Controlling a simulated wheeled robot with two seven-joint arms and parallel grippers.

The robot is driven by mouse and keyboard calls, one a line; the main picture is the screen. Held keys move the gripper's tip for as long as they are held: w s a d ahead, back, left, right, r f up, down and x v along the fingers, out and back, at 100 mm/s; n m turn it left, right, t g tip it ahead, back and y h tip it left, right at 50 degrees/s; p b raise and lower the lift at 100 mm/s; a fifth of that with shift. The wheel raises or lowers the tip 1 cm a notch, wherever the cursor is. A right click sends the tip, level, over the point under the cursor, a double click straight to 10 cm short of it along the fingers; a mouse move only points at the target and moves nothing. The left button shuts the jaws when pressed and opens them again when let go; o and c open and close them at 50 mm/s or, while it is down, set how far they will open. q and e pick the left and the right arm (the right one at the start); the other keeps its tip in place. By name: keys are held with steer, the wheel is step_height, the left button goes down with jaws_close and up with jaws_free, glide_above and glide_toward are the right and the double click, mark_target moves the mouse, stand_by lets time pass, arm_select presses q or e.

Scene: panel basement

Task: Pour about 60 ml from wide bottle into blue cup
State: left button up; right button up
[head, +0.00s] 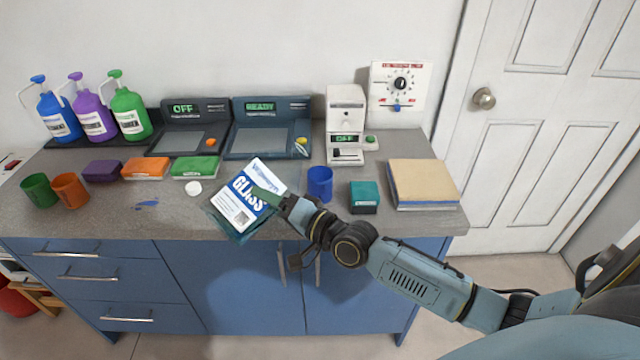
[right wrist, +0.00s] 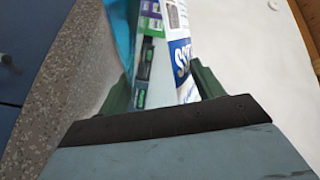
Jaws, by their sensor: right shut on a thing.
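The wide bottle (head: 243,199), with a white and blue label reading GLASS, is in front of the panels, left of the blue cup. It looks tilted in the head view; whether its base touches the counter is unclear. My right gripper (head: 268,197) is shut on it from the right. In the right wrist view the bottle (right wrist: 182,50) shows between the fingers, its ends out of frame. The blue cup (head: 320,184) stands upright on the counter, just right of the bottle and apart from it; its inside is hard to see. My left gripper is not in view.
A white cap (head: 193,188) and a blue smear (head: 147,204) are on the counter (head: 110,218). A teal box (head: 364,197) stands right of the cup. Green (head: 40,190) and orange (head: 70,190) cups are at the left. Panels and a white device (head: 346,115) stand behind.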

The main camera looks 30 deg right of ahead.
mark_target(264, 185)
steer(key=shift+a+f+m+b, duration=0.2)
steer(key=shift+f+m+b, duration=0.5)
steer(key=shift+b, duration=0.3)
steer(key=shift+d+r+m+t, duration=0.2)
steer(key=shift+r+m+t, duration=0.15)
steer(key=shift+r, duration=0.2)
steer(key=shift+m, duration=0.25)
steer(key=shift+r, duration=0.3)
steer(key=shift+r+m+t+p, duration=0.25)
steer(key=shift+r+m+p, duration=0.15)
steer(key=shift+m, duration=0.1)
steer(key=shift+r+m, duration=0.25)
steer(key=shift+m, duration=0.05)
steer(key=shift+r, duration=0.2)
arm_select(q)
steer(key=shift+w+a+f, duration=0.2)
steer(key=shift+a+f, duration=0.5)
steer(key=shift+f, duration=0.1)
arm_select(e)
steer(key=shift+r+m, duration=0.15)
steer(key=shift+m, duration=0.25)
steer(key=shift+r, duration=0.15)
